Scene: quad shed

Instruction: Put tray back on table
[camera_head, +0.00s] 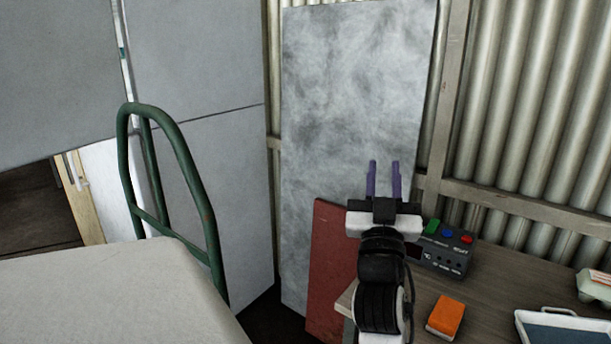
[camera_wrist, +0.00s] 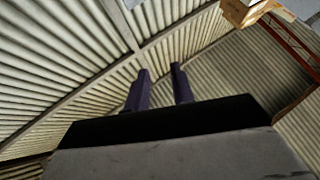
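A white-rimmed tray with a dark blue-grey inside (camera_head: 520,322) is at the lower right of the head view, cut off by the picture's bottom edge. It appears to rest on the wooden table (camera_head: 494,297), but its near side and base are out of view. My gripper (camera_head: 384,168) points upward, left of the tray and well apart from it. Its two purple fingers are parallel with an empty gap between them. The wrist view shows the same open fingers (camera_wrist: 159,72) against the corrugated wall and roof, with no tray in sight.
An orange block (camera_head: 446,317), a dark device with coloured buttons (camera_head: 445,252) and an egg carton (camera_head: 597,283) are on the table. A green metal rail (camera_head: 190,165) and a pale covered surface (camera_head: 95,295) stand left. Grey panels and a corrugated wall close the back.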

